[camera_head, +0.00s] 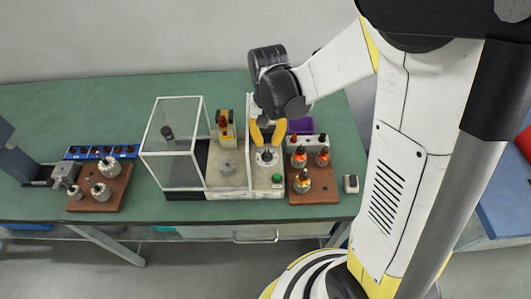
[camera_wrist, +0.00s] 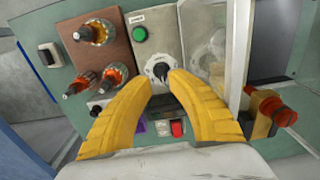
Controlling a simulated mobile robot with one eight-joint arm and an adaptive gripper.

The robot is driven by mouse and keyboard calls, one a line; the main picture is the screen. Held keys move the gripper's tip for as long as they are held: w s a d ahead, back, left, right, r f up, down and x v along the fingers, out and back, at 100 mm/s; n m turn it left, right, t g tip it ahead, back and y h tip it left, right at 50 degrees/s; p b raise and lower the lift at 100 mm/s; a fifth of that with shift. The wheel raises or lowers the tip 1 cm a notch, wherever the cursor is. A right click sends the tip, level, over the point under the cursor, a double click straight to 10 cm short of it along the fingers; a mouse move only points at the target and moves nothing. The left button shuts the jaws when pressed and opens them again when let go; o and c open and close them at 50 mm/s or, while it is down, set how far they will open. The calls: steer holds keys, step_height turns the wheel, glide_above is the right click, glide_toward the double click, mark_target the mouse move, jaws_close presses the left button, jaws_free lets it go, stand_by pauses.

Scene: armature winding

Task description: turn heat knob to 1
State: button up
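The heat knob (camera_wrist: 160,70) is a dark knob on a pale round dial, set in the light grey panel (camera_wrist: 165,22). In the head view the knob (camera_head: 267,156) lies just below my fingertips. My gripper (camera_wrist: 159,80) has two yellow fingers, apart with a gap between them. The tips are close to either side of the knob's lower edge in the wrist view. I cannot tell whether they touch it. In the head view my gripper (camera_head: 268,145) points down over the panel. The dial's marks are too small to read.
A green button (camera_wrist: 140,33) is on the same panel, and a red switch (camera_wrist: 178,128) lies between my fingers. A brown board (camera_head: 314,190) with several orange-topped parts stands right of the panel. A clear-walled box (camera_head: 172,150) stands left. An orange-red part (camera_wrist: 278,112) is near my finger.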

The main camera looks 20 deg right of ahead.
mark_target(268, 157)
step_height(268, 157, down, 9)
steer(key=b, duration=0.2)
steer(key=shift+b, duration=0.35)
jaws_close()
